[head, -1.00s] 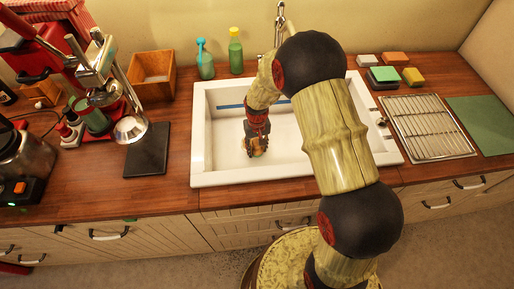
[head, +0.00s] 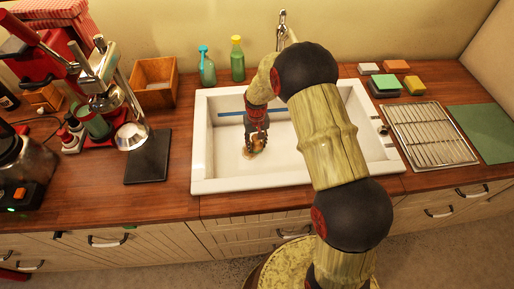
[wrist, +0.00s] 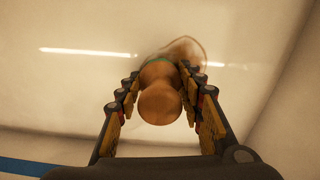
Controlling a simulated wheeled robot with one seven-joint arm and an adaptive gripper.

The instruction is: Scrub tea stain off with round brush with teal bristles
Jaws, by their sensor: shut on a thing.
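My gripper (wrist: 160,98) is shut on the round brush (wrist: 160,105), its fingers on both sides of the wooden handle. The handle's round end faces the wrist camera. A thin teal edge of bristles shows beyond it. A faint brown ring, the tea stain (wrist: 193,46), shows on the white sink surface just past the brush and is partly covered by it. In the head view, my gripper (head: 256,141) points down inside the white sink (head: 202,150) with the brush (head: 257,152) low at the basin floor. Whether the bristles touch the floor is hidden.
The sink walls surround my gripper. A blue strip (head: 231,114) runs along the back wall. A faucet (head: 282,25), a teal bottle (head: 207,70) and a green bottle (head: 237,62) stand behind. Sponges (head: 385,84) and a wire rack (head: 428,130) lie to the right.

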